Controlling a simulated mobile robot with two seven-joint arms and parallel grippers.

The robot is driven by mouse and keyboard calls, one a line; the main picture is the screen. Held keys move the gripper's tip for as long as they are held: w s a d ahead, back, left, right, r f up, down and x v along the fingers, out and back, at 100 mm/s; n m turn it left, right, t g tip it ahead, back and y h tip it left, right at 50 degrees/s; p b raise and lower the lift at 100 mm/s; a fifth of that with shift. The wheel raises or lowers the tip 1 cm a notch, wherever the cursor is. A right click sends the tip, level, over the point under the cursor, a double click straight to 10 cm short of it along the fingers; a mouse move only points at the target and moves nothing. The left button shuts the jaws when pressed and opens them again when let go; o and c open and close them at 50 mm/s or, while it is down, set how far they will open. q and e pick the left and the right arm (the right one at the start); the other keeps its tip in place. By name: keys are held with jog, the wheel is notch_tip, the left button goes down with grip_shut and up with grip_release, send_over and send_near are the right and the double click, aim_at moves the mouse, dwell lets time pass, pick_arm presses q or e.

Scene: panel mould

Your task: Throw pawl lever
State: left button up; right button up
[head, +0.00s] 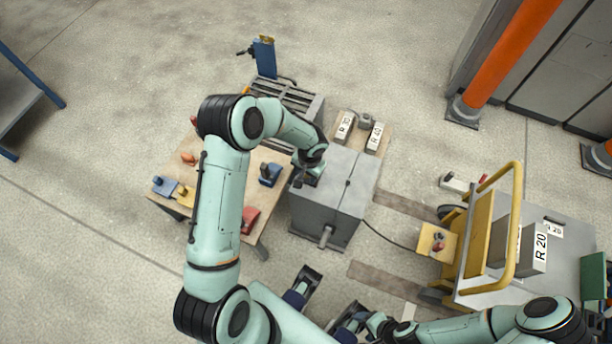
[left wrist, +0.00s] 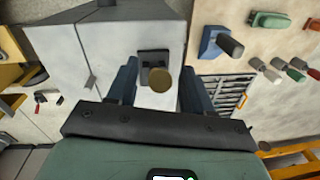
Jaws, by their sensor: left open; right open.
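In the left wrist view a short lever with a round brass-coloured knob (left wrist: 160,80) stands out from a dark bracket on a grey box. I take it as the pawl lever. My left gripper (left wrist: 158,66) is open, with one blue finger on each side of the knob and visible gaps between. In the head view my left gripper (head: 304,180) is over the left side of the grey box (head: 338,195) and hides the lever. My right gripper (head: 325,304) is open and empty at the bottom, in front of the box.
A wooden table (head: 225,208) left of the box holds blue, yellow and red handled items. Blocks marked R 30 (head: 344,126) and R 40 (head: 375,138) stand behind the box. A yellow-railed cart (head: 508,225) stands right. A cable runs from the box towards the cart.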

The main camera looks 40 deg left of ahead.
pick_arm(q)
jog(key=shift+a+f, duration=0.1)
jog(key=shift+f, duration=0.95)
grip_shut()
jog(key=shift+r, duration=0.1)
